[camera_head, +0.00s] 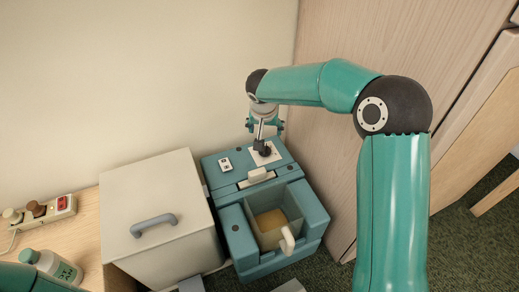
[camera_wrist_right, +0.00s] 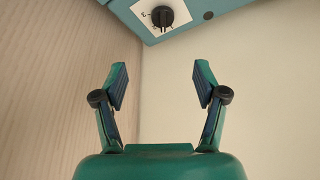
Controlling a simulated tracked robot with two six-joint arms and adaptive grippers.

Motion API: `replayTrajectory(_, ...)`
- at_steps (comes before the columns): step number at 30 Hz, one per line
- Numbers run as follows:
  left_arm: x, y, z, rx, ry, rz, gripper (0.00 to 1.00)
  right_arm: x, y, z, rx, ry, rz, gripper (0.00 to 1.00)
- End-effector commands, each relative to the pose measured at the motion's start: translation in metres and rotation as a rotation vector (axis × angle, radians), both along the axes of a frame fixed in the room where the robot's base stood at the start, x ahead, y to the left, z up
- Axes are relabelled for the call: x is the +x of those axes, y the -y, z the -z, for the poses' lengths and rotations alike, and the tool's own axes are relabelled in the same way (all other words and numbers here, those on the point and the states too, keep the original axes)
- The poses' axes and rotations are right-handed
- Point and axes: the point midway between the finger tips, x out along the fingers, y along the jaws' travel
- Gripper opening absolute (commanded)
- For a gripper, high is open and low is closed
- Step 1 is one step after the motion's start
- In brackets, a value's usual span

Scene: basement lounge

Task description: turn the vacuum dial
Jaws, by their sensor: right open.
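The vacuum (camera_head: 240,238) is a teal box-shaped machine by the wall. Its dial (camera_head: 265,150) is a small dark knob on a white plate on the machine's rear top. In the right wrist view the dial (camera_wrist_right: 159,17) shows at the top edge, on its marked white plate, beyond the fingertips. My right gripper (camera_head: 265,125) is above the dial, pointing down. In the right wrist view my right gripper (camera_wrist_right: 160,78) is open, with nothing between its fingers and a gap to the dial. My left gripper is out of view.
A cream box (camera_head: 160,200) with a grey handle stands left of the vacuum. A power strip (camera_head: 40,212) and a bottle (camera_head: 52,265) are on a wooden surface at far left. A wood panel (camera_head: 385,45) rises close on the right. An open compartment with a pale handle is at the vacuum's front.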

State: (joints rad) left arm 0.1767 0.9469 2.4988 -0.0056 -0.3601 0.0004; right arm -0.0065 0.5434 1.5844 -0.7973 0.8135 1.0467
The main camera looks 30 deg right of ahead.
Motion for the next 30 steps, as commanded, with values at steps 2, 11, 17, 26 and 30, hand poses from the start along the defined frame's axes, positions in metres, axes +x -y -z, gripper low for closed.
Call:
replayTrajectory(2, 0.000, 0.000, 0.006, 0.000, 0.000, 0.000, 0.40, 0.003, -0.002, 0.008, 0.000, 0.000, -0.004, 0.72)
replayTrajectory(11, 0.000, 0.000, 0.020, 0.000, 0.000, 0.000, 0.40, 0.019, -0.001, 0.049, 0.000, -0.004, -0.019, 0.72)
replayTrajectory(17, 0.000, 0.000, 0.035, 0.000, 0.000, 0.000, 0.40, 0.034, 0.007, 0.090, 0.000, -0.004, -0.022, 0.72)
replayTrajectory(26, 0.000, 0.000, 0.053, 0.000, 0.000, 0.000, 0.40, 0.052, 0.019, 0.141, 0.000, -0.002, -0.020, 0.72)
replayTrajectory(30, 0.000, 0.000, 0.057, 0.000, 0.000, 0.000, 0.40, 0.057, 0.023, 0.154, 0.000, -0.002, -0.020, 0.72)
